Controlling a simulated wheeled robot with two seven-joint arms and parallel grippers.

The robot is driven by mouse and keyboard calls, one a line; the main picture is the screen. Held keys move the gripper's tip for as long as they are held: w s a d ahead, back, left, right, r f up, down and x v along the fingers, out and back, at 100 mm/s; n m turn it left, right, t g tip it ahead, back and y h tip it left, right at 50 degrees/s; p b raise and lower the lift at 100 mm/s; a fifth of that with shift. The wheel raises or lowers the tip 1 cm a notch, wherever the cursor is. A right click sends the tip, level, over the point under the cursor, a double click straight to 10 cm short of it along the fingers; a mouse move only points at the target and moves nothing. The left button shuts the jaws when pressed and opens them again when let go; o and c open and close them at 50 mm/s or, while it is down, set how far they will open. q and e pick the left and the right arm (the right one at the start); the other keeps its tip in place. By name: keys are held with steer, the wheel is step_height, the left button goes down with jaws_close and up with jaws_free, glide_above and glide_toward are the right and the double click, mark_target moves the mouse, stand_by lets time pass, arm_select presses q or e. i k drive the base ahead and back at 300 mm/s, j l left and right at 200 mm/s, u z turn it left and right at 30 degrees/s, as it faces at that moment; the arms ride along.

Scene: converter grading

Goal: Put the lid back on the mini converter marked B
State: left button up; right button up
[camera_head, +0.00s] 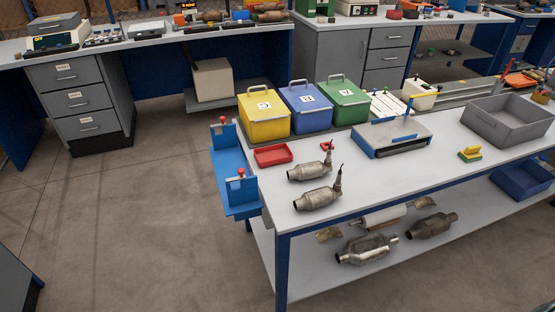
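Three coloured bins stand side by side at the back of the workbench: a yellow bin (264,127), a blue bin (306,123) and a green bin (345,117). Each has a cover of its own colour with a metal handle and a small white label; the lettering is too small to read surely, though the blue one looks like B. Two small metal converters, one behind (308,173) and one in front (316,199), lie on the bench, each with a sensor standing up at its right end. I see no separate loose lid. Neither gripper is in view.
A red tray (273,154), a grey flat device (391,137), a yellow-green block (470,154) and a grey open crate (508,120) are on the bench. More converters (366,249) lie on the lower shelf. A blue bracket (234,172) hangs at the left end.

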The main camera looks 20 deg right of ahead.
mark_target(314, 169)
steer(key=i+j, duration=0.15)
steer(key=j, duration=0.2)
steer(key=i+j, duration=0.15)
steer(key=j, duration=0.15)
steer(key=z, duration=1.2)
